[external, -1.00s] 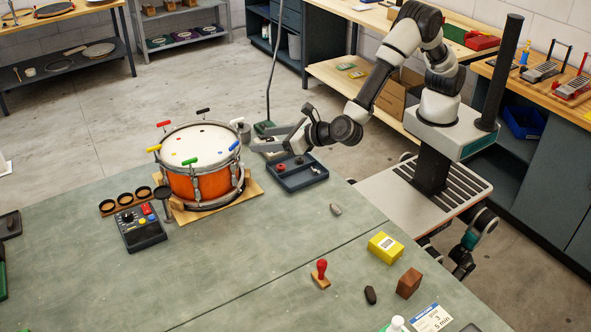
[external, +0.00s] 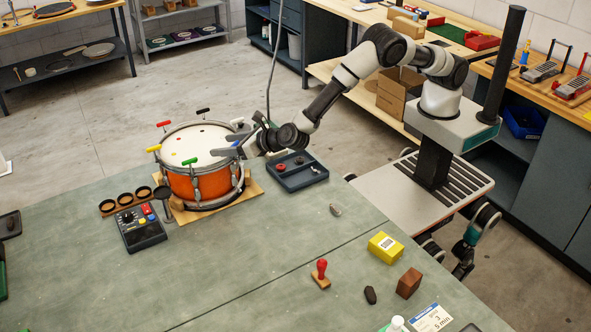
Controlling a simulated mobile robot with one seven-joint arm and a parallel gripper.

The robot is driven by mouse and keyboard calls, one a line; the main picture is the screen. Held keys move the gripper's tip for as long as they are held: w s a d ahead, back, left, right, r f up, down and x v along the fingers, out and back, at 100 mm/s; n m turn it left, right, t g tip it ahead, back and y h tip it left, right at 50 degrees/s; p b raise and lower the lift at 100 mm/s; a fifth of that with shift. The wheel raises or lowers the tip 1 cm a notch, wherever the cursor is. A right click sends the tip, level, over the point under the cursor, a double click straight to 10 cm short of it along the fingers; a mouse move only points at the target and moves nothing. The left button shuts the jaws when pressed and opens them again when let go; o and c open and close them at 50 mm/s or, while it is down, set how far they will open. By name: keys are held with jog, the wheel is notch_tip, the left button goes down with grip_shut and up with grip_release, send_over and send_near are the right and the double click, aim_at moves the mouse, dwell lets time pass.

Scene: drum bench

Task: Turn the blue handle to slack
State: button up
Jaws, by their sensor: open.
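The orange drum (external: 180,187) with a white head sits on a wooden board on the bench. Coloured handles stand around its rim: red (external: 164,124), yellow (external: 153,148), green (external: 189,161) and black (external: 203,110). The blue handle (external: 240,141) is at the rim's right side, and only a little of it shows. My gripper (external: 224,145) is open at that side, its fingers reaching over the rim on either side of the blue handle. I cannot tell whether they touch it.
A dark tray (external: 312,183) with small parts lies right of the drum, below my wrist. A control box (external: 141,230) and a rack of round cups (external: 125,202) stand at the drum's left front.

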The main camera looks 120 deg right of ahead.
jog(key=shift+w+d+f, duration=0.2)
jog(key=shift+w+d, duration=0.05)
jog(key=shift+d, duration=0.15)
jog(key=shift+c, duration=0.2)
jog(key=c, duration=1)
jog(key=b, duration=0.2)
jog(key=shift+w+f+b, duration=0.1)
jog(key=shift+f+b, duration=0.1)
jog(key=shift+b, duration=0.1)
